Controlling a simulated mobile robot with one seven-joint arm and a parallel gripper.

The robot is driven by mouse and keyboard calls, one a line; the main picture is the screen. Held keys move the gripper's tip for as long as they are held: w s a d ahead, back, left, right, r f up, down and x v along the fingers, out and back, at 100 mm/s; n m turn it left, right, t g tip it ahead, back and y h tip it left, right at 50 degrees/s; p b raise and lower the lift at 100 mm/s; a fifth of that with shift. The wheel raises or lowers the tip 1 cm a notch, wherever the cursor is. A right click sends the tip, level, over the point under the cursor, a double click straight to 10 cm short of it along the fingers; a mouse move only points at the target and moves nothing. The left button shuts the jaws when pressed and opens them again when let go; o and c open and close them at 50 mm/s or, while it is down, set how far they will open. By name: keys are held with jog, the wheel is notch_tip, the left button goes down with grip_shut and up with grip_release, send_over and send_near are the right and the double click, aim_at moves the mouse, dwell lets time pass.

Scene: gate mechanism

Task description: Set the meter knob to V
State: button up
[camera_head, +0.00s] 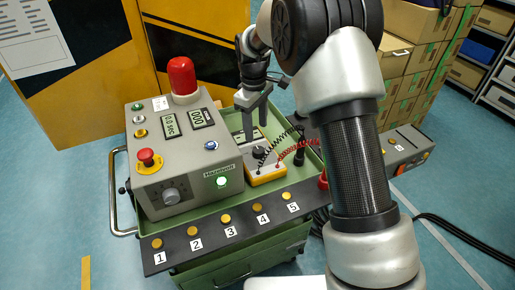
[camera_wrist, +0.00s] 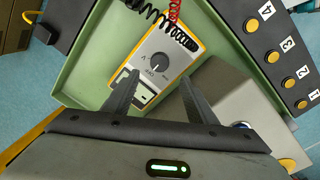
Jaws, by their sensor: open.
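The meter (camera_head: 267,178) is a yellow-edged box with a grey face, lying in the green tray beside the grey control box. In the wrist view the meter (camera_wrist: 181,69) shows a round dark knob (camera_wrist: 159,62) in its middle and a small display (camera_wrist: 143,92) at its near end. My gripper (camera_head: 257,118) is open and empty above the meter, apart from the knob. In the wrist view my gripper (camera_wrist: 159,83) has its fingers on either side of the meter's display end.
Black and red coiled leads (camera_head: 296,150) plug into the meter beside the knob. The grey control box (camera_head: 180,155) with a red beacon (camera_head: 182,78) stands close on the left. Numbered yellow buttons (camera_head: 227,219) line the tray's front. Cardboard boxes (camera_head: 410,70) stand behind.

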aim_at(258, 148)
jog(key=f, duration=0.6)
jog(key=f+b, duration=0.1)
jog(key=f, duration=0.2)
jog(key=shift+w+d+f, duration=0.2)
jog(key=shift+w, duration=0.1)
jog(key=c, duration=1.1)
jog(key=shift+o, duration=0.2)
jog(key=shift+m, duration=0.4)
jog(key=m+p, duration=0.1)
jog(key=m, duration=0.4)
jog(key=shift+w+m, duration=0.1)
jog(key=shift+m, duration=0.2)
jog(key=m+p, duration=0.1)
jog(key=m, duration=0.4)
jog(key=shift+w+d+m+g, duration=0.1)
jog(key=shift+m+g, duration=0.2)
